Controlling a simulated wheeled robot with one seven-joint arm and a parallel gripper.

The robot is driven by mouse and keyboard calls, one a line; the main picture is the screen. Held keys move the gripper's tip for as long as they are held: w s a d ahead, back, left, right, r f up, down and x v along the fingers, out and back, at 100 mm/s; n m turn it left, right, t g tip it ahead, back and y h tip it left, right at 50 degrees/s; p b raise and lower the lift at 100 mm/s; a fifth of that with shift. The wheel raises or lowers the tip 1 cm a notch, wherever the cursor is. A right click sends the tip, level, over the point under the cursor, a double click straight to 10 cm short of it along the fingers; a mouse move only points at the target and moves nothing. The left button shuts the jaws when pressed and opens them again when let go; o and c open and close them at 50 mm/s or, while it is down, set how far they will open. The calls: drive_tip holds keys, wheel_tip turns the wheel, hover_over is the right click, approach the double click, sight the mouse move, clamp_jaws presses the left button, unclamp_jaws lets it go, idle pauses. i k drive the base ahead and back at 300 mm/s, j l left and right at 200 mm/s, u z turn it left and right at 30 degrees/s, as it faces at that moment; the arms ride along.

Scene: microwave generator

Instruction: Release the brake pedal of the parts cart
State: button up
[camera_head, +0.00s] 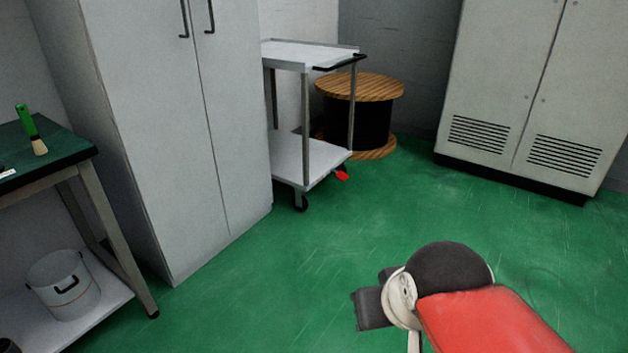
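The parts cart (312,55) is a grey two-shelf trolley with a black handle. It stands at the back centre, partly hidden by the tall grey cabinet. A small red brake pedal (342,176) sticks out low at its right end, near the lower shelf's corner and just above the floor. One caster (300,202) shows under the front corner. My red and black arm shows at the bottom right, well in front of the cart. The dark end part beside its joint appears to be my gripper (371,306); its fingers cannot be made out. It is apart from the pedal.
A tall grey cabinet (170,120) stands left of the cart. A wooden cable reel (360,88) stands behind it, and a vented cabinet (535,90) at the right. A workbench (65,165) with a brush is at left. The green floor (290,270) between is clear.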

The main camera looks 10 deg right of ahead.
sight(343, 177)
drive_tip(key=i+l, duration=0.1)
drive_tip(key=l, duration=0.3)
drive_tip(key=i+l, duration=0.15)
drive_tip(key=l, duration=0.25)
drive_tip(key=i+l, duration=0.1)
drive_tip(key=l, duration=0.35)
drive_tip(key=i+l+u, duration=0.1)
drive_tip(key=l, duration=0.3)
drive_tip(key=i+z, duration=0.1)
drive_tip(key=i, duration=0.95)
drive_tip(key=i+z, duration=0.15)
drive_tip(key=i, duration=0.9)
